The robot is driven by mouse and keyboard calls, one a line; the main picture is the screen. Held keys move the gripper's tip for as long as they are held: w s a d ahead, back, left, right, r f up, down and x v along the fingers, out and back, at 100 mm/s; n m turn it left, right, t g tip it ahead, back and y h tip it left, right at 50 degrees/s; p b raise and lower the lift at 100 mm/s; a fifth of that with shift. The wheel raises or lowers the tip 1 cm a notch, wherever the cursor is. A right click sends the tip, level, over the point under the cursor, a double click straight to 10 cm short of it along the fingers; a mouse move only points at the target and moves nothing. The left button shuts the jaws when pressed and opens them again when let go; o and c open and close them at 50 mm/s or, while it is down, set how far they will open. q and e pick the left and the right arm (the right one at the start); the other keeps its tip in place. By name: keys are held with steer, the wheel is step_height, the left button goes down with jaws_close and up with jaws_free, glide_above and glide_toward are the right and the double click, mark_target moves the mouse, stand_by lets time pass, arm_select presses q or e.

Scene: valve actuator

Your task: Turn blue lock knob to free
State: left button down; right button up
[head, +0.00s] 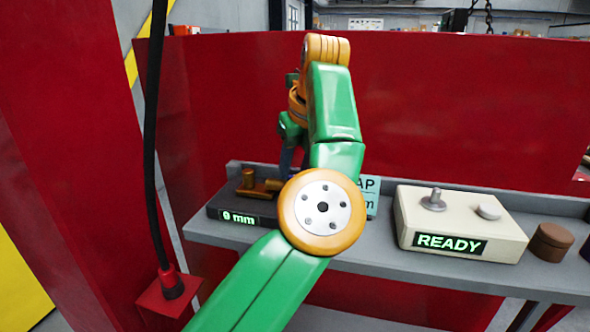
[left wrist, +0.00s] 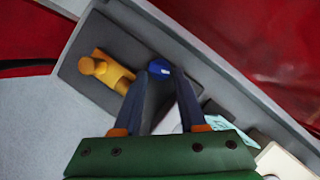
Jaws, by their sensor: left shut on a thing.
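The blue lock knob (left wrist: 160,68) sits on a dark actuator box, beside a yellow brass part. My left gripper (left wrist: 164,77) reaches down to it, with its two dark fingers on either side of the knob and shut on it. In the head view the same box (head: 213,215) stands on the grey shelf with a "0 mm" display. There my left gripper (head: 287,160) is partly hidden behind my green arm, and the knob cannot be made out. How far the knob is turned cannot be told. My right gripper is not in view.
Brass parts (head: 248,179) stand on the box. A teal card (head: 371,186) is partly behind my arm. A cream box (head: 460,206) reading "READY" is to the right, then a brown cylinder (head: 551,243). A black cable (head: 152,130) hangs at left. Red panels surround the shelf (head: 365,248).

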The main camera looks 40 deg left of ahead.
arm_select(q)
steer(key=shift+w+n+g, duration=0.1)
steer(key=shift+n+g, duration=0.3)
steer(key=shift+n, duration=0.6)
